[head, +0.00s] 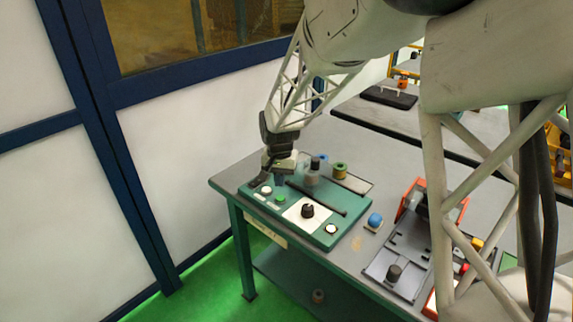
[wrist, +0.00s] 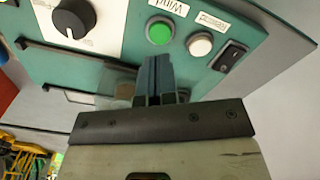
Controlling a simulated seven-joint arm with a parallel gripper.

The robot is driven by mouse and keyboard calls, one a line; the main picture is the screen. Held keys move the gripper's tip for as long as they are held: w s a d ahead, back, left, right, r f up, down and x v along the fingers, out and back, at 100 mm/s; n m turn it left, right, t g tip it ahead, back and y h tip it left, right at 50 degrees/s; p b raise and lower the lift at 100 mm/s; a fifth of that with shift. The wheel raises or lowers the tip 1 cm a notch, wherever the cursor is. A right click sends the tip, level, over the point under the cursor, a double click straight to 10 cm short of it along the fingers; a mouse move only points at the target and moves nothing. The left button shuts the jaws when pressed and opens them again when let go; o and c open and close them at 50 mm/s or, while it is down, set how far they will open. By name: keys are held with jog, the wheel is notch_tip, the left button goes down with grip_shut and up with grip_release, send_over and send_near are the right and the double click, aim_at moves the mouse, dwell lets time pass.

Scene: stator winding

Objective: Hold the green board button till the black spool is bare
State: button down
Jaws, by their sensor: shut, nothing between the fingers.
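The green button (head: 280,199) sits on the teal board (head: 323,237), and shows clearly in the wrist view (wrist: 160,32) beside a white button (wrist: 200,44). My gripper (head: 279,182) is over the board's left end, shut and empty. In the wrist view its closed fingertips (wrist: 155,62) are just below the green button in the picture; I cannot tell whether they touch the board. A dark-topped spool (head: 315,163) stands behind my gripper, by a clear guard. How much wire it carries is too small to tell.
A black knob (head: 307,211) on a white plate and another white button (head: 331,228) are on the board. A black rocker switch (wrist: 230,56) is beside the white button. A yellowish spool (head: 340,170) stands behind. A blue knob (head: 375,220) and a grey fixture (head: 400,262) lie right.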

jog(key=shift+r, duration=0.75)
jog(key=shift+s+d+r, duration=0.2)
jog(key=shift+r, duration=0.15)
jog(key=s+d+r+n+t, duration=0.1)
jog(key=s+d+r, duration=0.35)
jog(key=s, duration=0.35)
jog(key=s+d+r, duration=0.4)
jog(key=s+r, duration=0.1)
jog(key=s, duration=0.4)
jog(key=s+d+r+n+t, duration=0.1)
jog(key=s+d+r, duration=0.3)
jog(key=s, duration=0.4)
jog(key=s+d, duration=0.2)
jog(key=s, duration=0.9)
jog(key=shift+s+d+r+n+t, duration=0.15)
jog(key=shift+d+n+t, duration=0.15)
jog(key=shift+d+n, duration=0.1)
